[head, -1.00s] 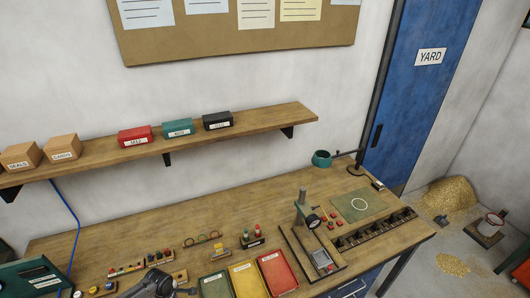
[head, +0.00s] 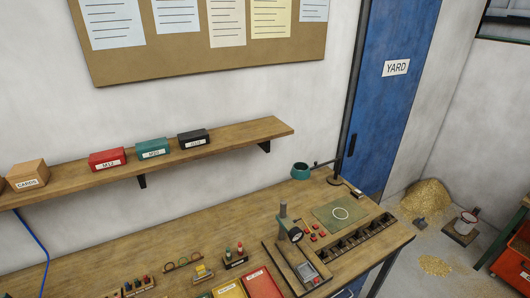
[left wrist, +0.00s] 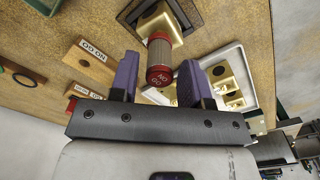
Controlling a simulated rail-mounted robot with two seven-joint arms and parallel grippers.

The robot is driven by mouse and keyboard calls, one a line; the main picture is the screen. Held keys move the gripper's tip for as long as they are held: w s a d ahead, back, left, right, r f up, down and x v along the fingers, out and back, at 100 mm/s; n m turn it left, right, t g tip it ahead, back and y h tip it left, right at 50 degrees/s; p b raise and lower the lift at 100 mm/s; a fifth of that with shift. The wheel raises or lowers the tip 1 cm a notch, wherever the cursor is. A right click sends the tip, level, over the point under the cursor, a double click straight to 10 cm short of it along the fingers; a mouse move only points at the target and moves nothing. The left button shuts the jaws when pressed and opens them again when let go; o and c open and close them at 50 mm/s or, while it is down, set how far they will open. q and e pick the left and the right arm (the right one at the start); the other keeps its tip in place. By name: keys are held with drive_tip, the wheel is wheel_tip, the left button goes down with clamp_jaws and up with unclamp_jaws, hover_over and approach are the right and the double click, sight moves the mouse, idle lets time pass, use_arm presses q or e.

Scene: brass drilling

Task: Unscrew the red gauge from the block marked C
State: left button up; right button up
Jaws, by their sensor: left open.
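In the left wrist view, a gauge with a red end marked NO GO (left wrist: 159,76) and a ribbed metal body points toward my left gripper (left wrist: 158,88). The purple fingers are open, one on each side of the red end, with gaps visible. Behind the gauge is a brass block (left wrist: 158,26) in a dark square holder; I cannot read a letter on it. Neither gripper is in the head view.
The wrist view shows a GO/NO GO wooden holder (left wrist: 90,58) and a pale tray (left wrist: 243,70) with brass blocks. In the head view, the bench (head: 150,245) carries a drill stand (head: 285,225), a green mat (head: 325,218) and red tray (head: 262,284).

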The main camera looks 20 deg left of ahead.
use_arm(q)
drive_tip(key=m+b, duration=0.1)
drive_tip(key=m, duration=0.4)
drive_tip(key=shift+f+m, duration=0.1)
drive_tip(key=shift+m, duration=1.6)
